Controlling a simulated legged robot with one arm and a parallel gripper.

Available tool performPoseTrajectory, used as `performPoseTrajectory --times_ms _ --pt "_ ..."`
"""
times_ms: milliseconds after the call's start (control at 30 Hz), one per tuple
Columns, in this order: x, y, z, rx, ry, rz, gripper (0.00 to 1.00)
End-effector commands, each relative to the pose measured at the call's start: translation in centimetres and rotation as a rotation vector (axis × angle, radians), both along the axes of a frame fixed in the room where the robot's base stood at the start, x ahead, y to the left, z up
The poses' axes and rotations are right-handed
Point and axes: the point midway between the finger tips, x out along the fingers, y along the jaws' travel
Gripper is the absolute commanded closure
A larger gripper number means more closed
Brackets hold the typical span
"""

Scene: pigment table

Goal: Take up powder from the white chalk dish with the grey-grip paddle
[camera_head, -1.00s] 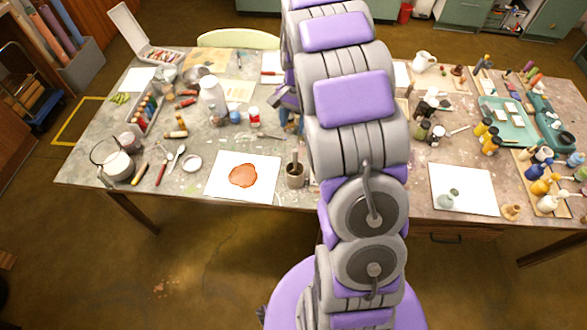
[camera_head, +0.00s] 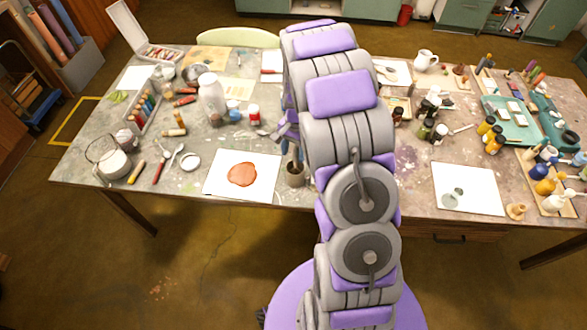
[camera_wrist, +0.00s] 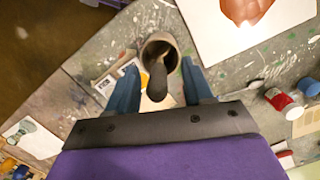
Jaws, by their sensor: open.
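A tool with a dark grey grip, which looks like the paddle, stands in a cup (camera_wrist: 153,43); its grip (camera_wrist: 158,86) points up at the wrist camera and its lower end is hidden. My gripper (camera_wrist: 160,70) is open, with one blue finger on each side of the grip and visible gaps between. In the head view the cup (camera_head: 295,178) stands near the table's front edge, and my arm hides part of my gripper. A small white dish (camera_head: 190,161) lies left of the paper with the orange-red patch; its contents are too small to tell.
The white sheet with the orange-red patch (camera_head: 264,188) lies just left of the cup. A red-labelled jar (camera_head: 253,116) and a white bottle (camera_head: 211,96) stand behind it. Another white sheet (camera_head: 480,200) lies right of my arm. The table's front edge is close to the cup.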

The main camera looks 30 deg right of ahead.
Motion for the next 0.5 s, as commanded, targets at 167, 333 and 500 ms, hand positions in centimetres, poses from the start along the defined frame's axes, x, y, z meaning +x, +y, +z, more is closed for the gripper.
performPoseTrajectory --times_ms 167,333,500 --pt "-0.15 0.05 -1.4 0.001 0.0 -0.001 0.49" --pt "-0.11 0.25 -1.23 -0.002 -0.001 0.0 0.51" --pt "-0.09 0.47 -1.19 -0.005 -0.001 0.001 0.67"
